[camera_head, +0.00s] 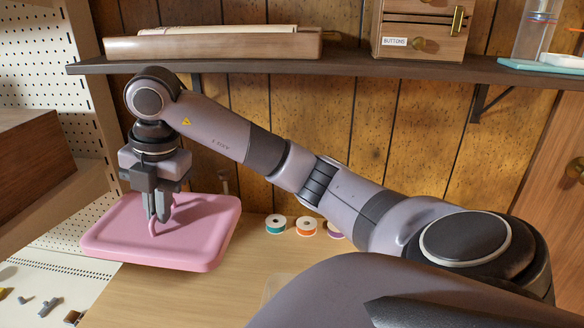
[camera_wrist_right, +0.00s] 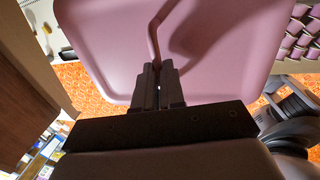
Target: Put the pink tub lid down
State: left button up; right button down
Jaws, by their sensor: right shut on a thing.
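The pink tub lid (camera_head: 190,246) is a flat rounded tray shape with a handle on top, at the left of the head view. My right gripper (camera_head: 158,218) is above its middle and shut on the lid's handle. The lid also fills the top of the right wrist view (camera_wrist_right: 215,50), with the handle running up from between the fingertips of my right gripper (camera_wrist_right: 157,68). In the head view the lid looks nearly level over the left end of the wooden worktop; whether it touches the surface I cannot tell. My left gripper is not in view.
Several thread spools, among them a teal one (camera_head: 276,224) and an orange one (camera_head: 306,226), stand on the wooden worktop (camera_head: 190,295). A shelf (camera_head: 300,66) runs above. Small loose parts (camera_head: 48,306) lie on a pale surface at lower left.

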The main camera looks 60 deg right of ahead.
jog(key=shift+w+a+f, duration=0.15)
jog(key=shift+w+f, duration=0.1)
jog(key=shift+w, duration=0.4)
jog(key=shift+s+f, duration=0.1)
jog(key=shift+f, duration=0.35)
notch_tip(320, 180, down, 19)
jog(key=shift+f+b, duration=0.1)
jog(key=shift+b, duration=0.3)
jog(key=shift+f, duration=0.1)
jog(key=c, duration=1.2)
grip_release()
